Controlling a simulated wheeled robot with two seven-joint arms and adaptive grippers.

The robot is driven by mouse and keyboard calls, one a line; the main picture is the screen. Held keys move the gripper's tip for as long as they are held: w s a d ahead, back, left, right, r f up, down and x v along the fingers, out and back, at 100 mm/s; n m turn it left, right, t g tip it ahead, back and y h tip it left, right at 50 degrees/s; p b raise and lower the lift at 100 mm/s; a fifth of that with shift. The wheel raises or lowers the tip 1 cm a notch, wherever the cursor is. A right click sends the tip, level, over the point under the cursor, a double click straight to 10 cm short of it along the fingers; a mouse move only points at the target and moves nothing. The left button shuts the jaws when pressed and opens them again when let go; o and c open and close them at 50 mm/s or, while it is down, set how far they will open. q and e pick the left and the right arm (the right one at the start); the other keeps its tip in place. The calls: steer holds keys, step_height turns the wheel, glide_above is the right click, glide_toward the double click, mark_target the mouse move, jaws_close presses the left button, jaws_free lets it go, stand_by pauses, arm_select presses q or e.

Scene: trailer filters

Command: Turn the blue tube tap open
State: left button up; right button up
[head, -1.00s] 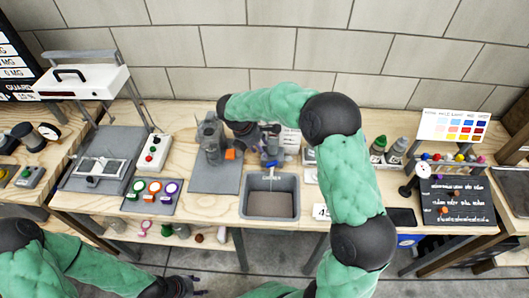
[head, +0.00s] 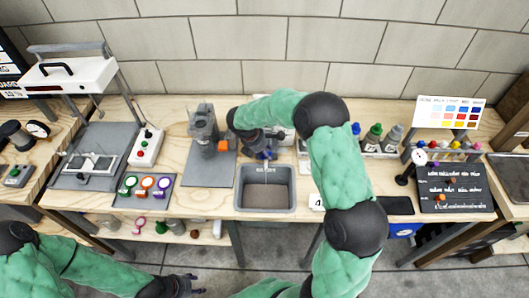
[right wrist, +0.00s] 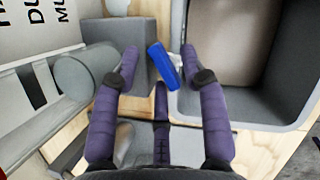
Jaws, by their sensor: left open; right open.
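The blue tap handle (right wrist: 164,66) shows in the right wrist view as a blue bar lying tilted beside the sink's rim. It sits between the spread purple fingers of my right gripper (right wrist: 159,58), which is open; I cannot tell whether any finger touches it. In the head view the right gripper (head: 266,150) is over the back edge of the grey sink (head: 240,190), and it and the arm hide most of the tap. My left gripper (head: 193,284) is low at the front, away from the bench, small in view and open.
A grey block (right wrist: 145,45) and a grey cylinder (right wrist: 85,85) are close to the right gripper's fingers. A grey stand with an orange part (head: 203,125) stands left of the sink. Capped bottles (head: 373,138) stand to the right behind my right arm.

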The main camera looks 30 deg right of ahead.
jaws_close()
steer(key=shift+r+n+t+p, duration=0.15)
steer(key=shift+n+t+p, duration=0.15)
steer(key=shift+n+p, duration=0.55)
steer(key=shift+s+n+t+p, duration=0.15)
steer(key=shift+n+t+p, duration=0.45)
steer(key=shift+n, duration=0.65)
steer(key=n+t+y+p, duration=0.1)
steer(key=n+p, duration=0.1)
steer(key=n, duration=0.1)
steer(key=shift+s+n, duration=0.1)
steer(key=shift+n, duration=0.2)
steer(key=shift+n+t+y+p, duration=0.55)
steer(key=shift+n+p, duration=0.45)
steer(key=shift+n, duration=1)
